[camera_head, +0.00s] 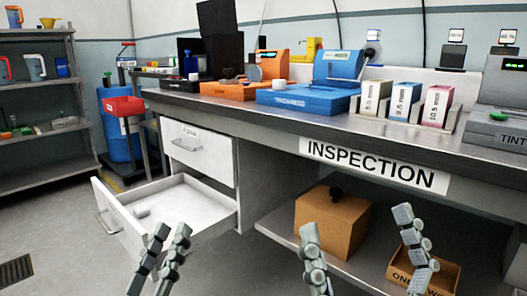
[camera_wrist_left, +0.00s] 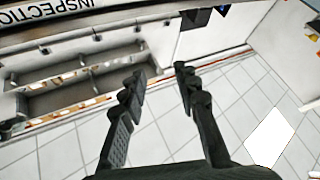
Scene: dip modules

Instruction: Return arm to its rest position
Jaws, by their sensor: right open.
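My left gripper (camera_head: 171,230) is low in the head view, in front of the open drawer. Its two fingers stand apart with a gap between them. The left wrist view also shows this left gripper (camera_wrist_left: 159,75) open, with nothing between its fingertips. My right gripper (camera_head: 356,220) is low at the right of the head view, in front of the bench's lower shelf. Its fingers are spread wide and nothing is held between them.
The upper drawer (camera_head: 198,150) is shut. A brown box (camera_head: 329,222) and an open carton (camera_head: 447,277) sit on the lower shelf. Instruments line the bench top (camera_head: 290,113).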

